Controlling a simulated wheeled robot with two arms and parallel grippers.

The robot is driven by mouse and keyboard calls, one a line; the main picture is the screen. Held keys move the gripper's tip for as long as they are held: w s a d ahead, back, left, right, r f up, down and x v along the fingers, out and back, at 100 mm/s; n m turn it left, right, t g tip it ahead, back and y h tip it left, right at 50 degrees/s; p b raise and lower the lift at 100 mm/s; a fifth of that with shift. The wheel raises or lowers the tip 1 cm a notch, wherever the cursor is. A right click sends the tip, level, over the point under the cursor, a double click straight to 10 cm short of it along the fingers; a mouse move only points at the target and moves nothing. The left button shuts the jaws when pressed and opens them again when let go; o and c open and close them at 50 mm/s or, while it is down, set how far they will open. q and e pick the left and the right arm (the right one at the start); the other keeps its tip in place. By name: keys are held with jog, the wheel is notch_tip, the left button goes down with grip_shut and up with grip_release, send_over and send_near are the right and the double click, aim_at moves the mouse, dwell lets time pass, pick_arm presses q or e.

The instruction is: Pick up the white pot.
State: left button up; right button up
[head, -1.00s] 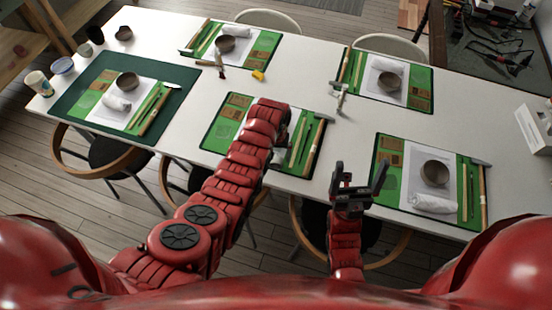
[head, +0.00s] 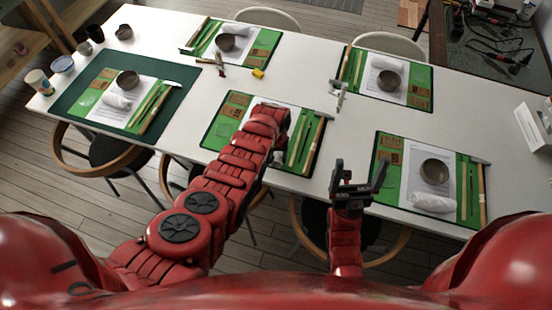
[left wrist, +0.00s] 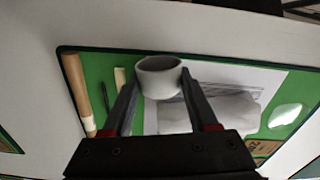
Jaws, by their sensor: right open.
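The white pot (left wrist: 158,78) is upright with its rim and grey inside showing in the left wrist view. My left gripper (left wrist: 159,82) has one finger on each side of the pot, with the fingertips close to its walls. I cannot tell whether they press on it. In the head view my left arm hides the pot and the left fingertips; the left hand (head: 272,118) is over the front middle green mat (head: 228,112). My right gripper (head: 361,176) is open and empty at the table's front edge, left of the front right mat (head: 388,180).
A white cloth roll (left wrist: 225,112) and paper lie right of the pot; wooden sticks (left wrist: 82,88) lie to its left. Other mats hold brown bowls, such as one at front right (head: 435,171).

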pick_arm(q)
jog(key=c, duration=0.7)
jog(key=shift+o, duration=0.2)
jog(key=shift+r, duration=0.1)
jog(key=shift+r, duration=0.65)
jog(key=shift+r+b, duration=0.35)
jog(key=shift+b, duration=0.1)
jog(key=shift+r+b, duration=0.3)
jog(key=shift+r, duration=0.25)
jog(key=s, duration=0.2)
jog(key=s+a, duration=0.1)
jog(key=s, duration=0.1)
jog(key=s+a+b, duration=0.1)
jog(key=s, duration=0.1)
jog(key=shift+r, duration=0.4)
jog(key=s+a+p, duration=0.3)
jog(key=s+p, duration=0.2)
jog(key=s, duration=0.4)
jog(key=shift+r, duration=0.45)
